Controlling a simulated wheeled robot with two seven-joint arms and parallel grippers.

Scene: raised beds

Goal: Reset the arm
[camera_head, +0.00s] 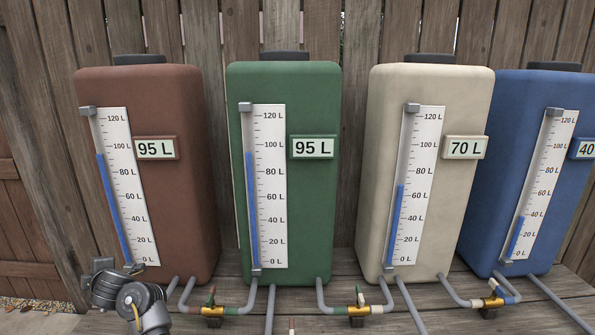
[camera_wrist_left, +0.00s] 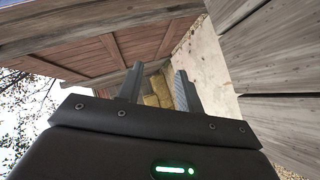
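My left arm (camera_head: 128,300) shows at the lower left of the head view, in front of the brown tank; its gripper fingers cannot be made out there. In the left wrist view my left gripper (camera_wrist_left: 160,72) has its two fingers apart with nothing between them. That view is tilted and looks past the fingers towards a wooden fence and pale ground. My right arm and right gripper are in neither view.
A brown tank (camera_head: 180,210), a green tank (camera_head: 312,210), a cream tank (camera_head: 450,210) and a blue tank (camera_head: 490,220) stand in a row on a wooden deck (camera_head: 350,262). Pipes with valves (camera_head: 213,309) run along their front. A wooden fence (camera_head: 350,40) closes the back.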

